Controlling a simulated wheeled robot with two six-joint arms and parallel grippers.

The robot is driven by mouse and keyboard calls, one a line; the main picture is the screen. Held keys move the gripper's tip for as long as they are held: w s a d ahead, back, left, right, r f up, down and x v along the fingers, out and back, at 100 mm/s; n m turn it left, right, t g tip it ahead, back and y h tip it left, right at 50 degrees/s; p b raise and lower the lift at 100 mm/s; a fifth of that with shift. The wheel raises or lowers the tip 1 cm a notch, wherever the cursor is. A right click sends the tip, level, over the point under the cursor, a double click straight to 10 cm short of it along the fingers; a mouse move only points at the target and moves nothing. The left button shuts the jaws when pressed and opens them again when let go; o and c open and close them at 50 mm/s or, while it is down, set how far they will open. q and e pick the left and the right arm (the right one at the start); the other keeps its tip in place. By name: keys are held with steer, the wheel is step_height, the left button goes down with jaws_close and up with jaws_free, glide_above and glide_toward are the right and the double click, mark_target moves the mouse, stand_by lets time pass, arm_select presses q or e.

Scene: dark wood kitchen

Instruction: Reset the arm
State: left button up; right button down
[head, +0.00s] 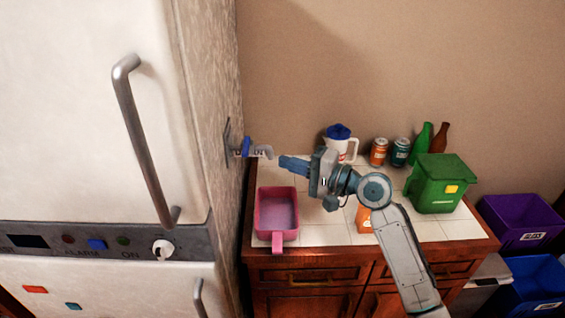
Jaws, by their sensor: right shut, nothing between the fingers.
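My right arm reaches in from the lower right over the tiled counter. Its gripper (294,165) points left with blue fingers closed together and nothing held. The fingertips are near a small wall tap (262,151) with a blue handle (246,147); I cannot tell whether they touch it. A pink pan-like container (263,214) with a handle toward me sits on the counter below and left of the gripper. My left gripper does not show.
A white jug with a blue lid (339,132), cans (379,151), bottles (424,137) and a green bin (440,186) stand on the counter (453,229). A large white appliance (80,110) fills the left. Purple (520,222) and blue (531,281) boxes lie right. An orange item is partly hidden behind my arm.

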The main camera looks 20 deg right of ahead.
steer(key=shift+s+d+b, duration=0.75)
steer(key=shift+s+d, duration=0.65)
steer(key=shift+s, duration=1)
steer(key=s+f+n+g+h, duration=0.25)
steer(key=s+f, duration=0.25)
steer(key=f, duration=0.5)
steer(key=s+f+n+g+h, duration=0.1)
steer(key=s+f+n+h, duration=0.4)
steer(key=f, duration=0.6)
steer(key=s+d+f+n+g+h, duration=0.1)
steer(key=s+d+f+g+h, duration=0.15)
steer(key=s, duration=0.45)
steer(key=s+d+f+n+g+h, duration=0.1)
steer(key=s+f+h, duration=0.1)
steer(key=s+f, duration=0.3)
steer(key=s+d+f+g+h, duration=0.2)
steer(key=s+f, duration=0.1)
steer(key=s, duration=0.5)
step_height(320, 180, down, 32)
steer(key=d+g, duration=0.2)
steer(key=d, duration=0.1)
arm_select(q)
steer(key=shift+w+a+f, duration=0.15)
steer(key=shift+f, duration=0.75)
arm_select(e)
steer(key=s+f, duration=1.7)
steer(key=s, duration=0.1)
steer(key=shift+s+d+g, duration=0.15)
steer(key=shift+d+g, duration=0.15)
steer(key=shift+d, duration=0.05)
